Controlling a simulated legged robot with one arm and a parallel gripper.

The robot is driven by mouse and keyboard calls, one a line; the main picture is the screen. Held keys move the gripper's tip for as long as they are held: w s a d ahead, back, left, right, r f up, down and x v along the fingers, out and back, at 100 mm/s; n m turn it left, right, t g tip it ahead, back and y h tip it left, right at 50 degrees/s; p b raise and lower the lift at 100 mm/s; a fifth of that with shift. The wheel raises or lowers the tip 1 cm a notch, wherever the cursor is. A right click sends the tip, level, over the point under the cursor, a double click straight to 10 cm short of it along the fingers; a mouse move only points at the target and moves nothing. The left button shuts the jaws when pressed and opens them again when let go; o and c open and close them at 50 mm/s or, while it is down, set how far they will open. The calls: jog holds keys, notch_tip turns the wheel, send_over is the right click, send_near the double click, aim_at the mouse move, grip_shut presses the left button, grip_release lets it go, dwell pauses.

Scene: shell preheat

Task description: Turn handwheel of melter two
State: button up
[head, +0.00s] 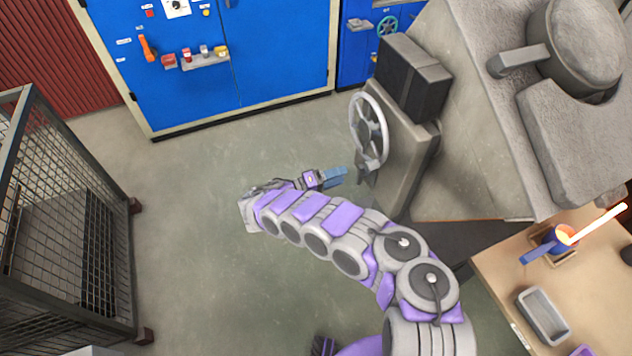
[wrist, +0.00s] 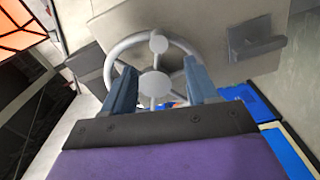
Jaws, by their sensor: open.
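The grey spoked handwheel (head: 369,130) is mounted on the side of the large grey melter (head: 470,150). In the wrist view the handwheel (wrist: 154,83) is ahead of my gripper (wrist: 163,85), its hub between the two blue fingers. My gripper (head: 337,177) is open, with nothing held, and lies just left of and below the wheel in the head view. I cannot tell whether a finger touches the rim. The fingers hide parts of the wheel's sides in the wrist view.
A blue cabinet (head: 215,95) with switches stands at the back. A mesh cage (head: 70,220) is at the left. A workbench (head: 505,265) at the right holds a blue holder with a glowing rod (head: 598,222) and a grey tray (head: 543,315). The floor (head: 200,270) between is clear.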

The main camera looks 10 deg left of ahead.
jog(key=v, duration=0.7)
dwell(0.6)
